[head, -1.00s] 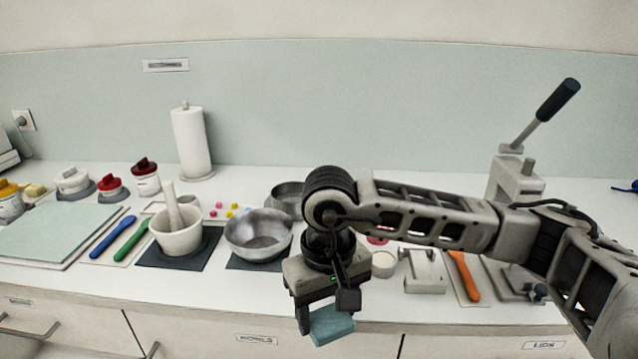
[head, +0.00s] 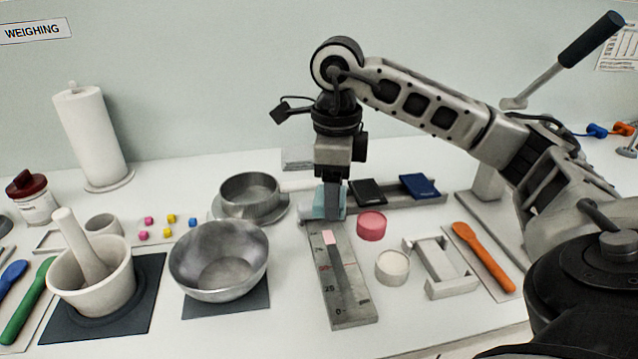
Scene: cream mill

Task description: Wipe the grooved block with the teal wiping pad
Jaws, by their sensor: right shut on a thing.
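The grooved block (head: 348,299) lies on the white counter, a long grey block with a dark central groove, printed numbers and a pink patch near its far end. My right gripper (head: 331,200) points down at the far end of the block. It is shut on the teal wiping pad (head: 322,202). The pad is at or just above the block's far end; I cannot tell whether it touches. The gripper partly hides the pad. My left gripper is not in view.
A pink round dish (head: 371,226) and a cream round dish (head: 392,267) stand close to the block's right. A metal bowl (head: 218,262) stands to its left. A grey rack (head: 405,201) with dark pads lies behind. An orange spatula (head: 484,256) lies further right.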

